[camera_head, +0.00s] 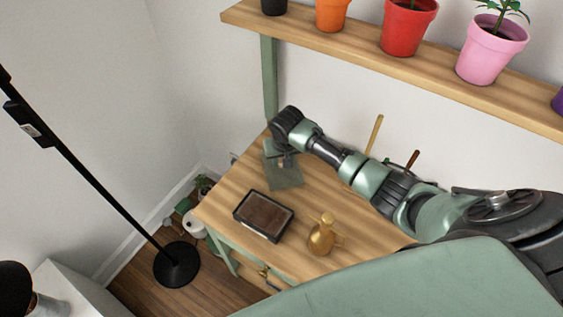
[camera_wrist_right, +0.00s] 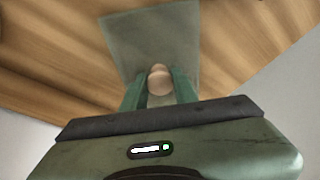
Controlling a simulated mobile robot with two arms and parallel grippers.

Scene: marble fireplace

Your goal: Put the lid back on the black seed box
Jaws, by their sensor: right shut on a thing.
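The black seed box (camera_head: 252,230) sits on the wooden table, open at the top, with brown soil showing inside. The lid is a clear, greenish flat panel (camera_head: 287,178) with a round wooden knob. It is at the table's back left, beyond the box and apart from it. My right gripper (camera_head: 284,159) is over the lid. In the right wrist view its fingers (camera_wrist_right: 159,88) are shut on the knob (camera_wrist_right: 158,77), and the lid (camera_wrist_right: 150,35) spreads out beyond them. I cannot tell whether the lid touches the table. My left gripper is not in view.
A brass watering can (camera_head: 321,238) stands right of the box. A shelf (camera_head: 400,65) with several potted plants runs above the table. Two handled tools stand behind my right arm. A black lamp stand (camera_head: 90,185) is at the left. Bare tabletop (camera_head: 235,190) lies left of the box.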

